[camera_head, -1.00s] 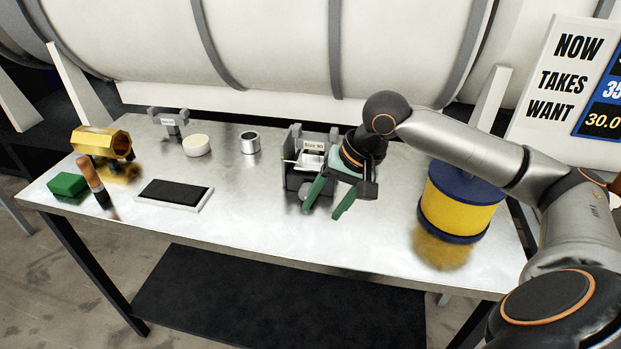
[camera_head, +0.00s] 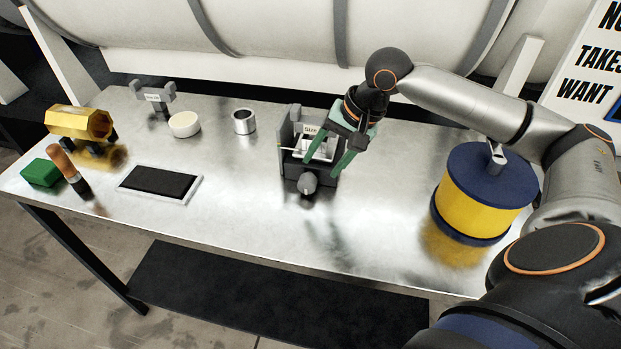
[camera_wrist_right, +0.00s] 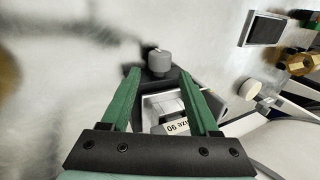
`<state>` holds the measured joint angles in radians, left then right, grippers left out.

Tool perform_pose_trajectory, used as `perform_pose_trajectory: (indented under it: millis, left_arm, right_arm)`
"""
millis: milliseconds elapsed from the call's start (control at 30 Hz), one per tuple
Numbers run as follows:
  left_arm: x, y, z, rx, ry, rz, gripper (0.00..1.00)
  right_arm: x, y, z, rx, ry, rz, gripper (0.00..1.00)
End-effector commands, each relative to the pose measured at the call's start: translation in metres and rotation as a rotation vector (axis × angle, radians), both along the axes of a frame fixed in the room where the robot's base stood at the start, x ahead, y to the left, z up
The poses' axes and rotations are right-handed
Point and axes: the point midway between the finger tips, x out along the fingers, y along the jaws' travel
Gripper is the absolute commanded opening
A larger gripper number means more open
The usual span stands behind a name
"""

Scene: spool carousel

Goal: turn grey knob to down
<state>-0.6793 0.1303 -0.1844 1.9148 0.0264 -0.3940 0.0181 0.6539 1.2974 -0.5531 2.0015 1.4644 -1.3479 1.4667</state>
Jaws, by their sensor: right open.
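The grey knob (camera_head: 308,184) is on the front of a dark grey device (camera_head: 293,165) with a small label, standing on the metal table. The knob also shows in the right wrist view (camera_wrist_right: 159,60), just beyond the fingertips. My right gripper (camera_head: 322,166) is open above the device, its green fingers pointing down toward the knob's side. In the right wrist view the open fingers (camera_wrist_right: 170,75) sit either side of the device, with nothing between them held. The knob's exact pointing direction is hard to tell. My left gripper is not in view.
A blue and yellow spool (camera_head: 484,195) stands at the right of the table (camera_head: 240,215). A black pad (camera_head: 160,184), white disc (camera_head: 184,124), metal ring (camera_head: 244,121), brass hexagonal piece (camera_head: 80,122), green block (camera_head: 42,173) and brown-handled tool (camera_head: 69,168) lie left. The front middle is clear.

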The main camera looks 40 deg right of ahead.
Motion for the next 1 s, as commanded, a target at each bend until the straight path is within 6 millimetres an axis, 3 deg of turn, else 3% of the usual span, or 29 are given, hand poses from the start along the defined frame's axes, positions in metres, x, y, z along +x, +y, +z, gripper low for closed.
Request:
perform_pose_trajectory:
  millis: [100, 300, 500, 767, 1000]
  left_arm:
    - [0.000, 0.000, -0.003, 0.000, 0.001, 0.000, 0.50]
    - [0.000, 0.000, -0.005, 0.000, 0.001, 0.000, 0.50]
    - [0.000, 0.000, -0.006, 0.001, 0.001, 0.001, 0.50]
    - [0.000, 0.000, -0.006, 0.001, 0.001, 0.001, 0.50]
    - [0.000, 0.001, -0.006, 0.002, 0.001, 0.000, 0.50]
  right_arm:
    - [0.008, 0.007, -0.025, 0.003, 0.003, 0.001, 0.61]
    - [0.018, 0.015, -0.053, 0.002, 0.001, 0.000, 0.61]
    - [0.022, 0.018, -0.065, 0.000, 0.000, 0.000, 0.61]
    - [0.023, 0.018, -0.066, 0.000, 0.000, 0.000, 0.61]
    - [0.023, 0.018, -0.066, 0.000, 0.000, 0.000, 0.37]
